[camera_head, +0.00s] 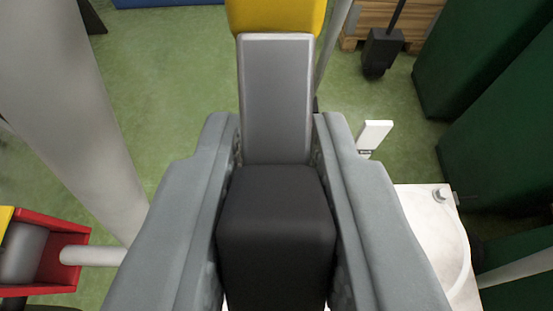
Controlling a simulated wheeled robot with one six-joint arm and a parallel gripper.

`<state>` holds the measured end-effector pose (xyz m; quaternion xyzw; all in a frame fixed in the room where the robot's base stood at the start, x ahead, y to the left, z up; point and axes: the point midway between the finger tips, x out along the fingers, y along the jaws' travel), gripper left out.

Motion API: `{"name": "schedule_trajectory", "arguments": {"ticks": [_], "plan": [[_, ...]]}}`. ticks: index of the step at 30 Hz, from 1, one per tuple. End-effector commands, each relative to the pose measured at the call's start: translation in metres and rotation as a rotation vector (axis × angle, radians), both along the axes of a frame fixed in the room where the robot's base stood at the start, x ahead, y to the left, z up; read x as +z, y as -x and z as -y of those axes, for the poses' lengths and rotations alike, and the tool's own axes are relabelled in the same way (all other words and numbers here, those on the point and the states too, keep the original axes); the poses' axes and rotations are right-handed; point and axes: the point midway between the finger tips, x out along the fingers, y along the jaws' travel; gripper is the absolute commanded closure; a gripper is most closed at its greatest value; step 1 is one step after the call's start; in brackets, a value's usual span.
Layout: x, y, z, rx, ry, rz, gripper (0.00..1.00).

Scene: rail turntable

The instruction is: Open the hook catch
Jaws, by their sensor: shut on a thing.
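My gripper (277,122) points away from the camera, with one grey finger on each side of a bar-like part. This part has a grey metal length (277,95) and a black block (277,235) nearer the camera. I take it to be the lever of the hook catch. The fingers are closed around it, and the black block fills the space between them. At its far end the grey length meets a yellow piece (277,14), cut off by the top edge. No hook can be made out; the fingers and the black block hide what lies below.
A thick grey post (75,100) stands at left, above a red housing (62,262) with a grey cylinder. A white plate (425,215) and small white block (375,135) are at right. Dark green cabinets (490,60) stand at far right. Green floor (165,80) is open beyond.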

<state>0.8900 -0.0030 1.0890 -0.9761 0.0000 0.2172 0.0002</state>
Motion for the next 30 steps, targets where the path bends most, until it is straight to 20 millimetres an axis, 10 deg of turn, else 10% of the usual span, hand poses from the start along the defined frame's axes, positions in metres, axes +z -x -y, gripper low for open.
{"name": "schedule_trajectory", "arguments": {"ticks": [30], "plan": [[0.021, 0.009, 0.000, 0.000, 0.000, -0.604, 1.00]]}}
